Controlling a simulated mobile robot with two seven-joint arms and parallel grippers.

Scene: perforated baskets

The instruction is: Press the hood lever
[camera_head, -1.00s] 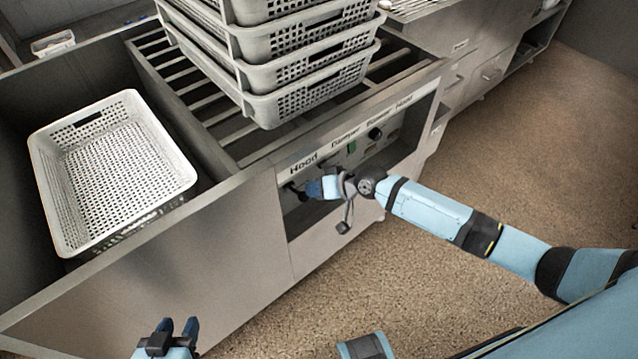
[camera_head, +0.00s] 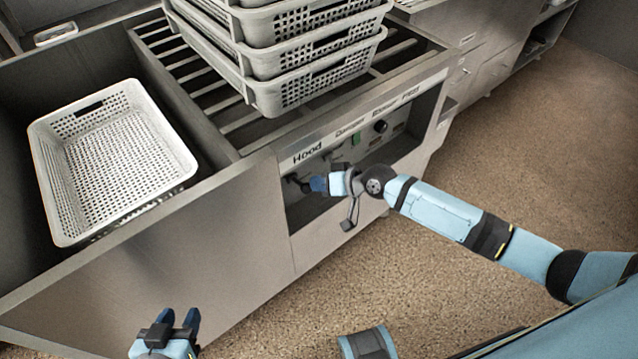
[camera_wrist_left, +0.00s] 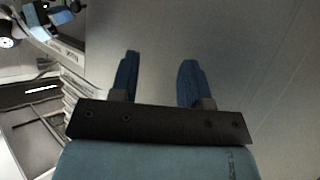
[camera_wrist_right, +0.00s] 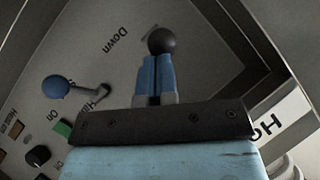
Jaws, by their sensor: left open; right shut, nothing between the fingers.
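The hood lever is a dark ball-ended lever (camera_wrist_right: 161,40) on the recessed panel, under the "Hood" label in the head view. My right gripper (camera_head: 318,184) is shut with nothing between its fingers, inside the panel recess beside the lever. In the right wrist view, the dark ball is directly beyond the tips of the shut blue fingers (camera_wrist_right: 155,65); whether they touch is unclear. A "Down" marking shows near it. My left gripper (camera_head: 178,325) is open and empty, in front of the counter's side wall; its spread fingers also show in the left wrist view (camera_wrist_left: 158,80).
A blue-knobbed lever (camera_wrist_right: 55,87) and a black round knob (camera_wrist_right: 38,156) share the panel. Stacked perforated baskets (camera_head: 310,85) stand on the slatted rack above, and a single basket (camera_head: 180,165) sits at left. The floor (camera_head: 480,290) at right is clear.

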